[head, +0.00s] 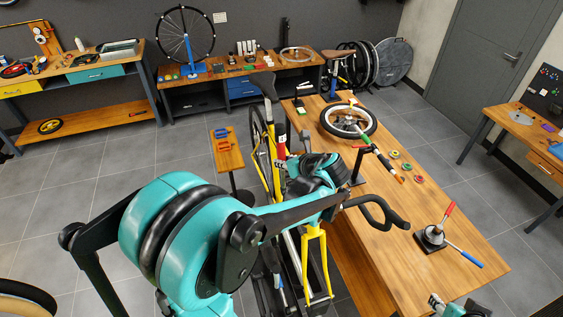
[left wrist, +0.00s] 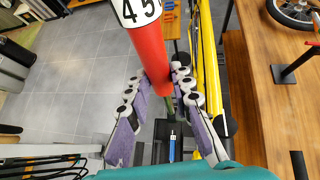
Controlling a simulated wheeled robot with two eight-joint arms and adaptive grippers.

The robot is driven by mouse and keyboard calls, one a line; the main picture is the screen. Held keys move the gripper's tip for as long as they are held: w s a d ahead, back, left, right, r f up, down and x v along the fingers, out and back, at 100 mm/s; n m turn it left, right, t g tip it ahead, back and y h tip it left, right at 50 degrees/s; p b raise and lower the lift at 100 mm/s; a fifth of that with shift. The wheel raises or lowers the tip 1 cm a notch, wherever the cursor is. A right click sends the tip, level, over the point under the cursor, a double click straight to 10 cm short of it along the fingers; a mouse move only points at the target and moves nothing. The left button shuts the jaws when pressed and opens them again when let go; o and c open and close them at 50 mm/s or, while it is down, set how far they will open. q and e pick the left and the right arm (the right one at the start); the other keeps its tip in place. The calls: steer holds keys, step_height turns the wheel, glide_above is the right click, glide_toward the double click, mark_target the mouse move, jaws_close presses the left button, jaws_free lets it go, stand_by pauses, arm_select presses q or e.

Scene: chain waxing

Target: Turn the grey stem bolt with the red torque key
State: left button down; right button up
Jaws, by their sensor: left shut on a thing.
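The red torque key (left wrist: 149,55), with a white numbered band, slants down between the purple-padded fingers of my left gripper (left wrist: 163,77) in the left wrist view. The fingers are shut on its lower part. In the head view the red key (head: 281,158) stands beside the bike, left of my teal left wrist, which hides much of the gripper. The yellow bike frame (left wrist: 208,60) runs just right of the fingers. I cannot make out the grey stem bolt. Part of my right gripper (head: 455,307) shows at the bottom edge of the head view; its fingers are unclear.
A wooden bench (head: 440,265) stands right of the bike, with a wheel (head: 348,120) and a lever tool on a black base (head: 434,238). The dark handlebar (head: 380,211) juts over the bench. A small wooden stand (head: 226,158) is left of the bike.

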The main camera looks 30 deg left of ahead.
arm_select(q)
steer(key=shift+w+d, duration=1)
steer(key=shift+w, duration=0.2)
steer(key=shift+w+d, duration=0.1)
steer(key=shift+d, duration=0.05)
stand_by(0.7)
steer(key=shift+w+a+f+g+h+p, duration=0.15)
steer(key=shift+w+a+g+h+p, duration=0.45)
steer(key=shift+w+a+g+h, duration=0.35)
steer(key=shift+s+a, duration=0.1)
steer(key=shift+w+a+f+m+g+h+p, duration=0.15)
steer(key=shift+w+a+f+g+h+p, duration=0.15)
steer(key=shift+w+a+h, duration=0.25)
steer(key=shift+w+a+f+m+g+h+p, duration=0.1)
steer(key=shift+w+a+f+m+g+h, duration=0.1)
steer(key=shift+w+a+g+h, duration=0.35)
steer(key=shift+a, duration=0.15)
